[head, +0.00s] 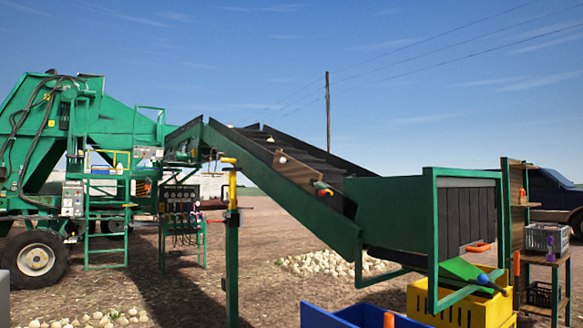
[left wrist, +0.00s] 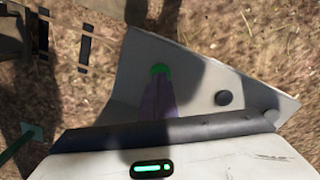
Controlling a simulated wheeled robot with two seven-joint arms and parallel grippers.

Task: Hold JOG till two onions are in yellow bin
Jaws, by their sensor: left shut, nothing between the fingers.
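The yellow bin (head: 470,315) stands at the lower right in the head view, under the elevator's end; I see no onion in it, but its inside is mostly hidden. The green-framed elevator (head: 290,185) slopes down toward it. A pale onion-like lump (head: 282,158) lies on its upper belt, with a small orange and green item (head: 322,188) lower down. In the left wrist view, a pale panel carries a green round button (left wrist: 160,69) and a dark knob (left wrist: 223,98). My left gripper (left wrist: 159,82) is shut, its purplish fingers at the button; contact is unclear. My right gripper is out of view.
A blue bin (head: 345,318) stands left of the yellow bin. A green board (head: 468,270) with a blue ball lies over the yellow bin. A wooden rack (head: 545,258) with crates is at right. Pale heaps (head: 330,264) lie on the ground behind the elevator.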

